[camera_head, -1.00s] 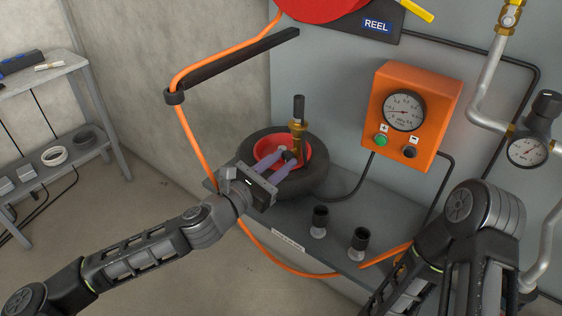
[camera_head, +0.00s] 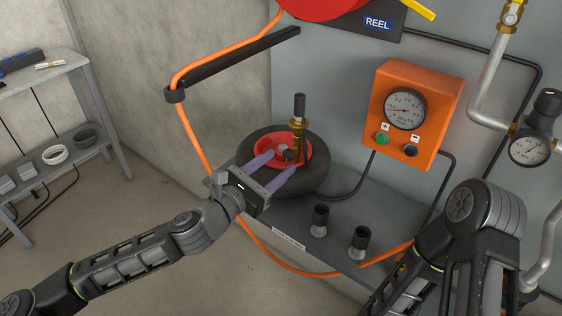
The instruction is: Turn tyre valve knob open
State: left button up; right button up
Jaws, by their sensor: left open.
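A black tyre (camera_head: 318,183) with a red rim (camera_head: 262,150) lies flat on a grey shelf. A brass valve fitting (camera_head: 298,138) with an upright black top (camera_head: 299,106) stands at the rim's right side. A small dark knob (camera_head: 289,155) shows low beside the brass fitting; which of these parts turns is unclear. My left gripper (camera_head: 282,162) is open over the tyre, its two purple fingers apart and pointing at the small knob. Its fingertips are close to the knob; I cannot tell whether they touch it. My right arm shows at the right, but its gripper is out of view.
An orange gauge box (camera_head: 424,105) with a green button is on the grey panel. Two black-topped fittings (camera_head: 319,218) (camera_head: 360,241) stand on the shelf (camera_head: 285,222). An orange hose (camera_head: 193,143) hangs left of the tyre. A side rack (camera_head: 100,110) stands far left.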

pick_arm(q)
jog(key=v, duration=0.5)
jog(key=shift+s+a, duration=0.1)
jog(key=shift+s, duration=0.1)
jog(key=shift+f, duration=0.1)
